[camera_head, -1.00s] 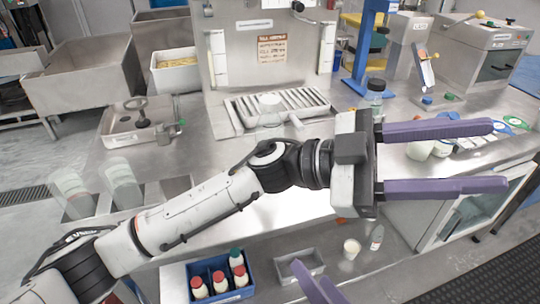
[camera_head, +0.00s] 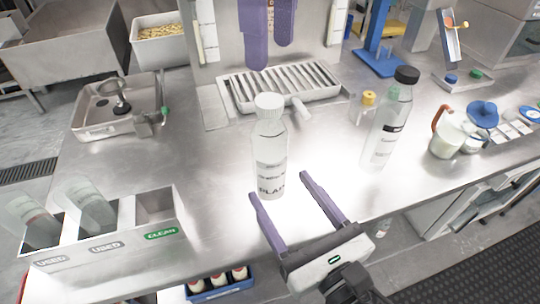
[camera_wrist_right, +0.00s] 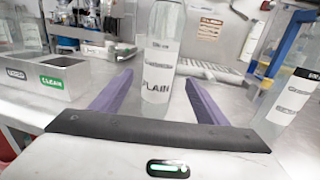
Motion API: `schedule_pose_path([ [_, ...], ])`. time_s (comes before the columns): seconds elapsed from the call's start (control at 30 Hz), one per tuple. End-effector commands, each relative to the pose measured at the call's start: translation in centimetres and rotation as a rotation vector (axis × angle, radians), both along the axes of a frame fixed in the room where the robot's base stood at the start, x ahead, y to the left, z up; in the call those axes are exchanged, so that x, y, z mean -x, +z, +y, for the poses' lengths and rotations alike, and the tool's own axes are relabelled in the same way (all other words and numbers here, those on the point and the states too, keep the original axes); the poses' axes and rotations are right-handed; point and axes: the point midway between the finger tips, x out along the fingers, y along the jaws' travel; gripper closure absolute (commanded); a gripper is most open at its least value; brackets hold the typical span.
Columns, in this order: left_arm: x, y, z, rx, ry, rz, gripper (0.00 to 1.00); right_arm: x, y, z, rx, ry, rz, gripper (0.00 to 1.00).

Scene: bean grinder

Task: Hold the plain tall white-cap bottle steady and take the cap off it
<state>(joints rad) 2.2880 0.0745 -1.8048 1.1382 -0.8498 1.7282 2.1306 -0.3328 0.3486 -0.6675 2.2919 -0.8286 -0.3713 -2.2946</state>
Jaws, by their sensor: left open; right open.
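The plain tall white-cap bottle (camera_head: 270,160) stands upright on the steel counter, clear with a label reading PLAIN. Its white cap (camera_head: 269,103) is on top. In the right wrist view the bottle (camera_wrist_right: 160,70) stands ahead between the finger lines, its top cut off by the frame edge. My right gripper (camera_head: 278,186) is open, with its purple fingers pointing at the bottle's lower part from the front; I see no contact. My left gripper (camera_head: 270,55) is open and empty, higher up at the top of the head view, its fingers hanging down behind and above the bottle.
A black-cap bottle (camera_head: 386,130) and a small yellow-cap bottle (camera_head: 364,107) stand to the right, near a pitcher (camera_head: 447,136). A drip grate (camera_head: 283,84) lies behind. A bin (camera_head: 160,216) marked CLEAN and USED is at front left. Counter around the bottle is clear.

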Motion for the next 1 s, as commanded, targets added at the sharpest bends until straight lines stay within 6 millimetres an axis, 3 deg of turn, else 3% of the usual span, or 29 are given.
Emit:
schedule_pose_path([
  [0.6,0.0,0.1,0.2,-0.005,0.006,-0.003,0.55,-8.0,0.0,4.0,0.001,-0.001,0.000,0.32],
  [1.0,0.0,0.1,0.2,-0.004,0.006,-0.002,0.55,-9.0,-0.1,4.6,0.002,0.000,0.002,0.32],
])
